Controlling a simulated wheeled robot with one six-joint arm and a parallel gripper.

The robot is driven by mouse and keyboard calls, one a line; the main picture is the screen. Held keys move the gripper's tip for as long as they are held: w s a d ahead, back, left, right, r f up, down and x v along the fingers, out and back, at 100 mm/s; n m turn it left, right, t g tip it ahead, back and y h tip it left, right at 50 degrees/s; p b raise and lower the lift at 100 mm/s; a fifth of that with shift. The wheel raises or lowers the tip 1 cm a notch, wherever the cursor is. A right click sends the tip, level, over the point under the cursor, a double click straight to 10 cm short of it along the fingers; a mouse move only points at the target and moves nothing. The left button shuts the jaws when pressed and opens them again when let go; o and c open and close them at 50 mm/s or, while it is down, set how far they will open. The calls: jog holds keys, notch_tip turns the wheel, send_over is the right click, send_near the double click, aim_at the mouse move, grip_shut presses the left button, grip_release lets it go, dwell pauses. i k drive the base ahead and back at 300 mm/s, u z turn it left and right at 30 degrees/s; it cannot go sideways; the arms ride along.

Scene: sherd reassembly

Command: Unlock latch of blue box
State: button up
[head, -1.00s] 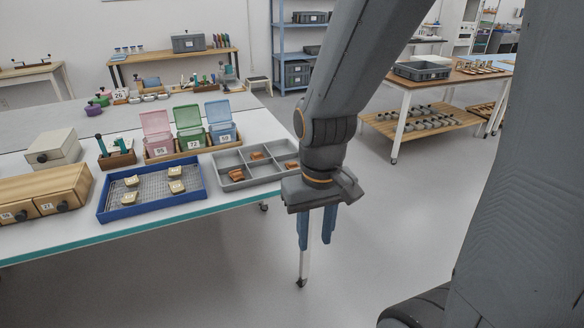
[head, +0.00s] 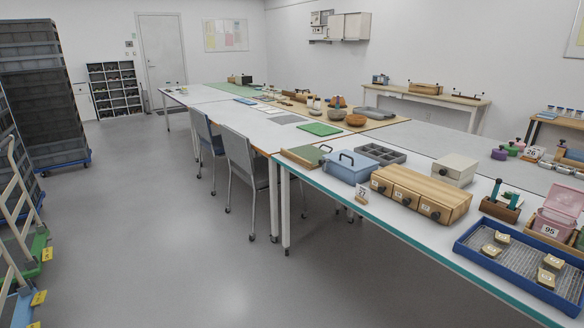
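A light blue box (head: 350,168) stands on the long white table in the head view, near its front edge and left of the wooden drawer unit. It looks closed, with a flat lid and a dark handle on top. Another dark curved part shows at its back left. Its latch is too small to make out, so I cannot tell whether it is locked. My gripper is not in view.
The wooden drawer unit (head: 420,191) stands right of the box. A number card (head: 362,193) stands in front. Chairs (head: 244,172) stand left; the floor (head: 190,250) before the table is open.

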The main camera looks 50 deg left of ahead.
aim_at(321, 162)
jog(key=u, duration=1.65)
jog(key=i, duration=1.25)
